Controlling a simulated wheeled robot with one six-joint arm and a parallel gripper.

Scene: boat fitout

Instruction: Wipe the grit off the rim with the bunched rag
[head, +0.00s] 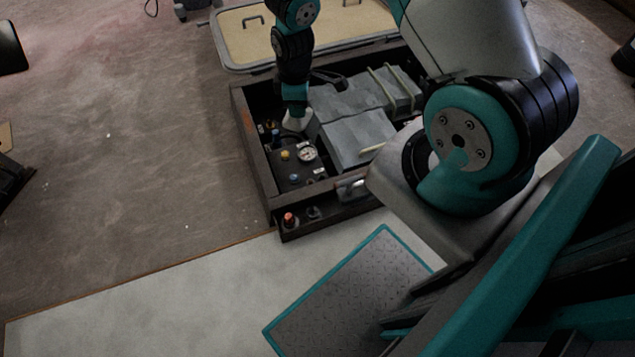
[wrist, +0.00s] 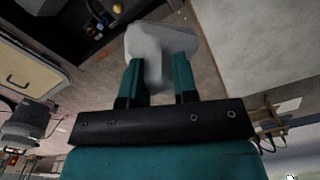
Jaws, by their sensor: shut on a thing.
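My gripper (head: 295,108) points down over the left part of an open dark box let into the floor. It is shut on the bunched rag (head: 297,124), a pale grey-white wad. The wrist view shows the rag (wrist: 150,42) between and beyond the two teal fingers. The box's rim (head: 247,150) is a dark brown frame with a worn reddish patch on its left side. The rag is just inside the left rim in the head view; I cannot tell whether it touches anything. I cannot make out grit on the rim.
The box holds grey blocks (head: 355,140) with straps, a round gauge (head: 307,154) and coloured knobs. A lid (head: 245,42) with a tan inside lies behind it. A teal-edged tread mat (head: 350,290) is in front. The brown floor (head: 130,130) at left is mostly clear, with pale specks.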

